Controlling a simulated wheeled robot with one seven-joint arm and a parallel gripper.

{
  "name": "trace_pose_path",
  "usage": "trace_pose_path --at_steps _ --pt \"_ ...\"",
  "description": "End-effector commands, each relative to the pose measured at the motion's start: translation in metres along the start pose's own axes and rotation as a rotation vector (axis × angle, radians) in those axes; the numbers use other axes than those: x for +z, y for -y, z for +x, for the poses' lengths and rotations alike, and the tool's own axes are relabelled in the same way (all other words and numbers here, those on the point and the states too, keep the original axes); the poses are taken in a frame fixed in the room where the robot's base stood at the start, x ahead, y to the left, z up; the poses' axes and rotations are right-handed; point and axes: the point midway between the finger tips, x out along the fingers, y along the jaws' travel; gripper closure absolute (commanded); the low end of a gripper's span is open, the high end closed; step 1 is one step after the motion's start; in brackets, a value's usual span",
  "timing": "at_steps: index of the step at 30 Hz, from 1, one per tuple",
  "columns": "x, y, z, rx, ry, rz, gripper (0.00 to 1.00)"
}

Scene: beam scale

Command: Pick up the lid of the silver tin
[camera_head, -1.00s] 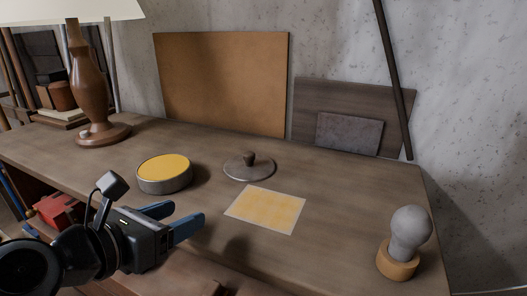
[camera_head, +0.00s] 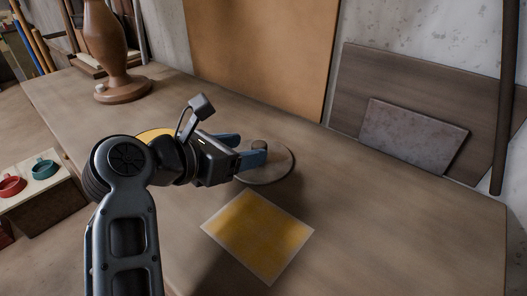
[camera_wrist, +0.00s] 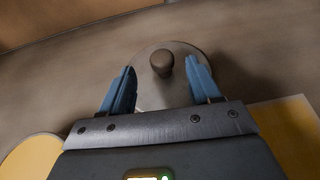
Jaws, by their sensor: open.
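The lid (camera_head: 281,164) is a round grey disc with a dark knob, lying on the wooden table; in the head view my gripper hides its left part and its knob. In the wrist view the lid (camera_wrist: 177,92) shows ahead, with its knob (camera_wrist: 162,62) standing between and a little beyond the blue fingertips. My gripper (camera_head: 252,148) is open and empty, low over the lid; it also shows in the wrist view (camera_wrist: 160,78). The tin (camera_head: 152,133) with its yellow inside is mostly hidden behind my arm in the head view; a yellow round (camera_wrist: 30,160) shows at lower left in the wrist view.
A yellow, pale-edged sheet (camera_head: 258,236) lies in front of the lid. A brown board (camera_head: 262,50) and a grey slab (camera_head: 412,135) lean at the back. The table's right side is clear.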

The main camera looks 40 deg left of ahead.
Motion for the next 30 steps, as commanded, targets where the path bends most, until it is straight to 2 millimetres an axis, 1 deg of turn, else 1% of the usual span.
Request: trace_pose_path --at_steps 6,9,12,15,20,21,23,30 --pt "0.006 0.003 0.026 -0.003 -0.001 -0.001 0.38" --pt "0.005 0.003 0.041 -0.002 -0.001 -0.001 0.38" --pt "0.004 0.003 0.050 0.000 -0.001 0.000 0.38" --pt "0.003 0.003 0.054 0.000 -0.001 0.000 0.38" --pt "0.003 0.003 0.054 0.001 -0.001 0.000 0.38" --pt "0.003 0.003 0.054 0.001 -0.001 0.000 0.39" --pt "0.003 0.003 0.054 0.001 -0.001 0.000 0.45" --pt "0.003 0.003 0.054 0.000 0.000 0.000 0.68"
